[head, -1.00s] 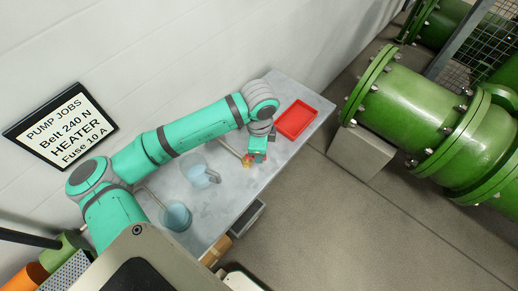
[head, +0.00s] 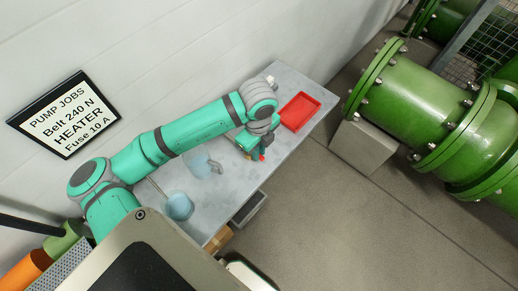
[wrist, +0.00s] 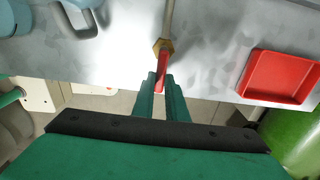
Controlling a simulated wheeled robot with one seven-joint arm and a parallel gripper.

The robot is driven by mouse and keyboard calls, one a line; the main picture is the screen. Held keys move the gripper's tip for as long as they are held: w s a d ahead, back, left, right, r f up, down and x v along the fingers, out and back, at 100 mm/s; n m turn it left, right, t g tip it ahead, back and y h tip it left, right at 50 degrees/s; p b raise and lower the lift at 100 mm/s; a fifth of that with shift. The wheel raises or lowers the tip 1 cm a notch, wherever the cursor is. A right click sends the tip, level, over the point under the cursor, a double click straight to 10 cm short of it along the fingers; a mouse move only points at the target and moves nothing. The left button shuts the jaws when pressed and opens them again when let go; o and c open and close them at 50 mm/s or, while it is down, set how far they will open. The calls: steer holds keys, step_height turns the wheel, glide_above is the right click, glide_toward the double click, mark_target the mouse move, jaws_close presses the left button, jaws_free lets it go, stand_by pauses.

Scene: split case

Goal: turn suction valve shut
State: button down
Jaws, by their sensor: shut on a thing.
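The suction valve shows in the wrist view as a brass body (wrist: 163,46) on the end of a thin metal pipe (wrist: 168,18). Its red lever (wrist: 161,68) points toward my gripper, roughly in line with the pipe. My gripper (wrist: 161,84) is shut on the red lever, with one green finger on each side of it. In the head view my gripper (head: 254,151) is low over the bench's front part, with a bit of red lever (head: 262,157) showing beside it. The brass body is hidden there by my arm.
A red tray (head: 300,111) lies on the grey bench (head: 230,204), right of my gripper. A drawer (head: 249,208) is open below the front edge. Large green pipework (head: 410,90) stands right, across clear floor.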

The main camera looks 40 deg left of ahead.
stand_by(0.4)
steer(key=c, duration=1.8)
jaws_free()
steer(key=shift+o, duration=0.2)
step_height(320, 180, up, 11)
steer(key=shift+f, duration=0.1)
